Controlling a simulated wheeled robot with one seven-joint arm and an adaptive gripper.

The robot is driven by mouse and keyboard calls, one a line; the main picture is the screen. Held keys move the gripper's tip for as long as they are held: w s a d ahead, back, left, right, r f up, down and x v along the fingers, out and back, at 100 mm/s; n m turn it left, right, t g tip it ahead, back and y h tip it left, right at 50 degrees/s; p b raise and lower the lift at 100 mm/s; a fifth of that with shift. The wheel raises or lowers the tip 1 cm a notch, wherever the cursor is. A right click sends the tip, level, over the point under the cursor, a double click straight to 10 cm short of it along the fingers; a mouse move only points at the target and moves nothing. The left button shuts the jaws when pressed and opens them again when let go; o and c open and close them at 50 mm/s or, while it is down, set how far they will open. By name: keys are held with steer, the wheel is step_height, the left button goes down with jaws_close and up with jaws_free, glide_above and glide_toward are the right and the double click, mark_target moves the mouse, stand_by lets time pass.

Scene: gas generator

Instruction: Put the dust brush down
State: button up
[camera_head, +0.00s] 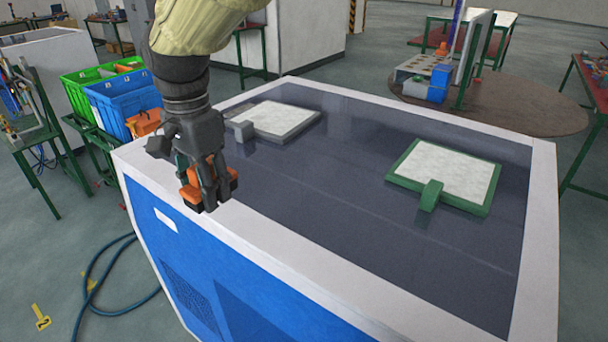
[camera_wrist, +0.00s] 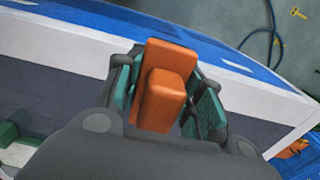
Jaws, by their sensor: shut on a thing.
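The dust brush shows as an orange block-like piece (camera_head: 190,192) between the fingers of my gripper (camera_head: 209,203), and in the wrist view its orange body (camera_wrist: 166,88) fills the gap between the teal finger pads. My gripper is shut on it and points down over the white rim (camera_head: 340,288) of the blue generator's top, near its left corner. The brush's underside is hidden, so I cannot tell whether it touches the rim.
On the dark top lie a grey-framed white panel (camera_head: 278,118) and a green-framed white panel (camera_head: 447,170), each with a handle block. The dark surface between them is clear. Green (camera_head: 85,82) and blue (camera_head: 120,104) bins stand left. A blue hose (camera_head: 84,290) lies on the floor.

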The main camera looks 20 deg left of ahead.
steer(key=shift+w+d+r, duration=0.15)
steer(key=shift+w+d, duration=0.1)
steer(key=shift+w, duration=0.05)
steer(key=p, duration=0.5)
glide_above(294, 196)
steer(key=shift+f, duration=0.75)
steer(key=shift+w+f+p, duration=0.1)
steer(key=shift+f+p, duration=0.45)
steer(key=shift+f, duration=1.2)
steer(key=shift+f, duration=0.4)
steer(key=o, duration=1.1)
steer(key=shift+f, duration=0.1)
steer(key=shift+o, duration=0.2)
